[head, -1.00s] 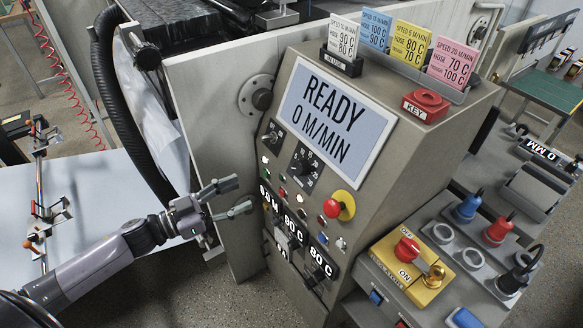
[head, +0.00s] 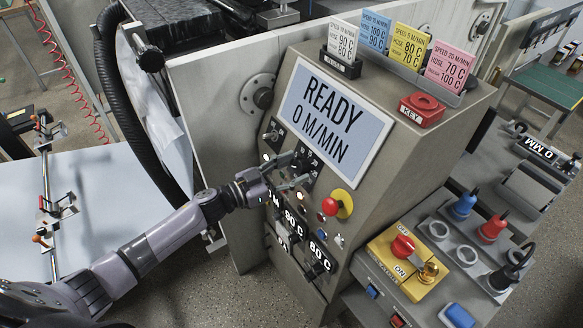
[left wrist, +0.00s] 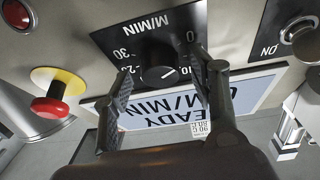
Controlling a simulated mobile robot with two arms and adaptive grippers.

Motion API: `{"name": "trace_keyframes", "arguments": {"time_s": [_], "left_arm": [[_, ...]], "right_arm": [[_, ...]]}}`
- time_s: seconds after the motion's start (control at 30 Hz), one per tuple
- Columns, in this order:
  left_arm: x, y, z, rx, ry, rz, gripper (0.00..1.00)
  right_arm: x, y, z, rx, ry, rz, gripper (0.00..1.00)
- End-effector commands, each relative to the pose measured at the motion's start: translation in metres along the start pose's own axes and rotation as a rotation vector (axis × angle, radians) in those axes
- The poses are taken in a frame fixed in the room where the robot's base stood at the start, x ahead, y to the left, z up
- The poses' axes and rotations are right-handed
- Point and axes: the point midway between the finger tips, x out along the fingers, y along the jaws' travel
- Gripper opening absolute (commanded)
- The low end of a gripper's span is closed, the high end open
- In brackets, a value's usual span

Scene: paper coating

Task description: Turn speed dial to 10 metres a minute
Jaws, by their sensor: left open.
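The speed dial (left wrist: 157,78) is a dark knob on a black plate (left wrist: 140,38) marked M/MIN, seen upside down in the left wrist view. Its white pointer line is visible, and scale numbers such as 0 and 30 show around it. My left gripper (head: 300,170) is open at the dial plate in the head view, where its fingers partly cover the dial. In the left wrist view its fingers (left wrist: 163,80) appear on either side of the knob; contact cannot be told. The display (head: 335,115) reads READY 0 M/MIN. My right gripper is out of view.
A red stop button (head: 331,206) on a yellow ring protrudes right of and below my fingers. Other dials (head: 315,270) sit lower on the panel. Coloured recipe cards (head: 411,42) and a red KEY holder (head: 422,108) stand on top. A yellow isolator box (head: 395,262) is at right.

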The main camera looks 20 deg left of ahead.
Motion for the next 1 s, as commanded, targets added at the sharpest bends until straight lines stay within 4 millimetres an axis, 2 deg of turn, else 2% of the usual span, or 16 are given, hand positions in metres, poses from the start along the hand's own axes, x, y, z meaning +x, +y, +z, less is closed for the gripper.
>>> {"name": "trace_keyframes", "arguments": {"time_s": [0.2, 0.9, 1.0], "left_arm": [[0.0001, -0.0002, 0.0, 0.001, 0.0, 0.0, 0.53], [-0.0003, -0.0001, -0.0001, 0.001, 0.0, 0.0, 0.06], [-0.0003, -0.0001, -0.0001, 0.002, 0.0, 0.001, 0.05]], "right_arm": [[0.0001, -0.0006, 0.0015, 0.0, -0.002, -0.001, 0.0], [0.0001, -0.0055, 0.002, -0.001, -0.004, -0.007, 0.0], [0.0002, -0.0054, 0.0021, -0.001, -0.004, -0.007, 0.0]]}}
